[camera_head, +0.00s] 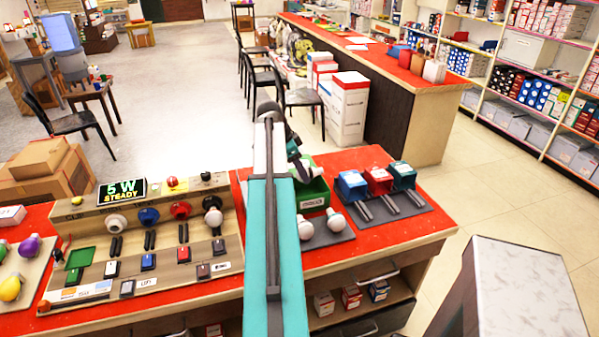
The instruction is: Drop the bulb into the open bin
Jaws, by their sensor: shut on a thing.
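The green bin (313,197) stands on the red counter just right of my arm, and my arm hides its left part. My gripper (302,172) is dark and small in the picture, at the bin's upper left edge, over or just behind its opening. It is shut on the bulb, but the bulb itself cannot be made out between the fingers. Two white bulbs, one (305,228) beside my arm and one (336,221) to its right, lie on a grey mat (335,238) in front of the bin.
Blue, red and teal boxes (377,181) stand on a dark mat to the right. A wooden test panel (150,245) with bulbs and switches lies left of my arm, with a sign (124,191) reading "5 W STEADY". The counter's right end (430,222) is bare.

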